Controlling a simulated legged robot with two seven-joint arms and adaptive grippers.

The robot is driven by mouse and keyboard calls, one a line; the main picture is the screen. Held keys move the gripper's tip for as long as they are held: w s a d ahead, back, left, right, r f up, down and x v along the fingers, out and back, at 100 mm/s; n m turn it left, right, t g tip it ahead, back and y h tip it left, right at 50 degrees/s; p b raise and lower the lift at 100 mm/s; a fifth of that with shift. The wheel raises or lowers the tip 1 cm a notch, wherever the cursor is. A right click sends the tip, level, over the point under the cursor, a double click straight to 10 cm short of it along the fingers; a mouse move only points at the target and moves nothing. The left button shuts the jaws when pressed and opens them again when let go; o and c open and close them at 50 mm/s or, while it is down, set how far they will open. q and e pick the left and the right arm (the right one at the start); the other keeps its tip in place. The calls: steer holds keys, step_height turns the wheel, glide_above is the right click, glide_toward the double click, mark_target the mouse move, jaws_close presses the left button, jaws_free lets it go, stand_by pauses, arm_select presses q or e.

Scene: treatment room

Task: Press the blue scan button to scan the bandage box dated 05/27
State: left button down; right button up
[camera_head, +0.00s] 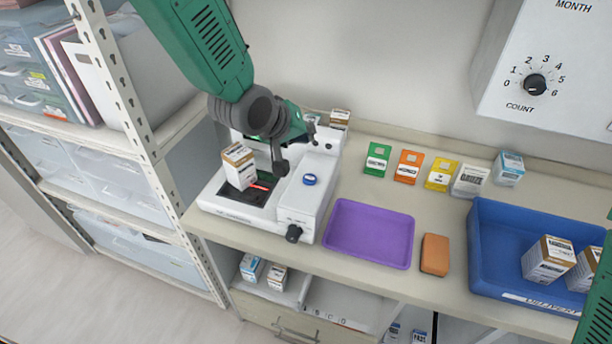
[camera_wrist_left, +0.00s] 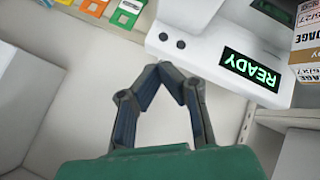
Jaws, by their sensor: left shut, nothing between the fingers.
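A white scanner (camera_head: 323,170) stands at the left of the counter in the head view. Its blue button (camera_head: 310,179) is on the top of the housing. A white and brown box (camera_head: 238,165) stands on its dark plate, beside a red light line. My left gripper (camera_head: 281,168) is shut and empty over the scanner, just left of the blue button and apart from it. In the left wrist view, its fingertips (camera_wrist_left: 163,66) meet beside the housing, whose display (camera_wrist_left: 250,70) reads READY.
A purple tray (camera_head: 369,233), an orange block (camera_head: 435,254) and a blue bin (camera_head: 490,275) with boxes lie to the right. Coloured cards (camera_head: 408,167) stand along the wall. Another box (camera_head: 340,118) stands behind the scanner. A metal shelf post (camera_head: 130,110) is close on the left.

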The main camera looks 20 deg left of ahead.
mark_target(312, 179)
arm_select(q)
steer(key=d+f+b, duration=0.1)
steer(key=f, duration=0.1)
steer(key=d+f+b, duration=0.1)
steer(key=f+b, duration=0.1)
steer(key=shift+d, duration=0.1)
steer(key=f+b, duration=0.1)
steer(key=a+f+b, duration=0.1)
steer(key=f+b, duration=0.1)
steer(key=shift+a+f, duration=0.3)
steer(key=shift+a+f+b, duration=0.2)
steer(key=shift+f+b, duration=0.2)
steer(key=shift+f, duration=0.15)
steer(key=shift+d+r, duration=0.1)
steer(key=shift+d, duration=0.8)
steer(key=shift+a, duration=0.8)
steer(key=shift+d, duration=0.7)
steer(key=shift+a+f, duration=0.5)
steer(key=shift+a, duration=0.4)
steer(key=shift+s+d, duration=0.1)
steer(key=shift+d, duration=0.35)
arm_select(e)
step_height(312, 179, down, 8)
steer(key=d, duration=0.1)
steer(key=shift+d+r, duration=0.2)
